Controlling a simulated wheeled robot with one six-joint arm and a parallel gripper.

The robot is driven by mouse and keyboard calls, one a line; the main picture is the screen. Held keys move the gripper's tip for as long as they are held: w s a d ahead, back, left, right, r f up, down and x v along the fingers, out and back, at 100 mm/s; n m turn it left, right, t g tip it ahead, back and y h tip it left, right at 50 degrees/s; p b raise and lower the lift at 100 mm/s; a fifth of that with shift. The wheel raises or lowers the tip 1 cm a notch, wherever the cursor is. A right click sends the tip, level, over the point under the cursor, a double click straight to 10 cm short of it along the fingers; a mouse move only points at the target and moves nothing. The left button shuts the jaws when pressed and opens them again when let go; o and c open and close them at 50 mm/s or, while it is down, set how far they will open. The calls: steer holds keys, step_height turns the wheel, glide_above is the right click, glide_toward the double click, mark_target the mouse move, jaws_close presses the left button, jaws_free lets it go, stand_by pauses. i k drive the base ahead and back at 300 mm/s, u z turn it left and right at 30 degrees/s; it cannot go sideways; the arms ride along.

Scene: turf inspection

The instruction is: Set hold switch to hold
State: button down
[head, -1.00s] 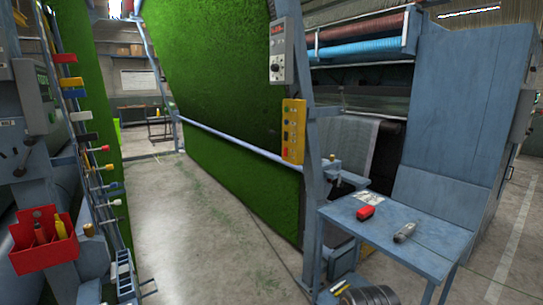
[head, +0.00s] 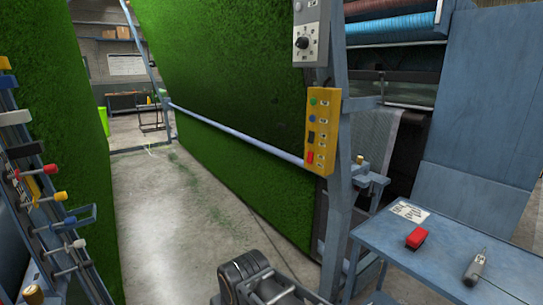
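A yellow control box (head: 321,131) hangs on the blue-grey upright post right of centre. It carries several controls: green and blue round ones at the top, dark ones in the middle and a red one at the bottom. Above it on the same post is a grey box (head: 307,32) with a black rotary knob (head: 302,43). The labels are too small to read, so I cannot tell which control is the hold switch or how it is set. Part of my arm shows at the bottom centre, below and left of the boxes. My gripper's fingers are not in view.
A blue-grey table (head: 447,260) at the right holds a red object (head: 417,238), a grey handheld tool (head: 475,266) and a paper sheet (head: 410,211). Green turf (head: 235,75) hangs behind a rail (head: 235,134). A rack (head: 45,190) stands left. The concrete floor (head: 160,230) between is clear.

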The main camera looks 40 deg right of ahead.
mark_target(310, 160)
steer(key=z, duration=0.15)
steer(key=i, duration=0.95)
steer(key=z, duration=0.25)
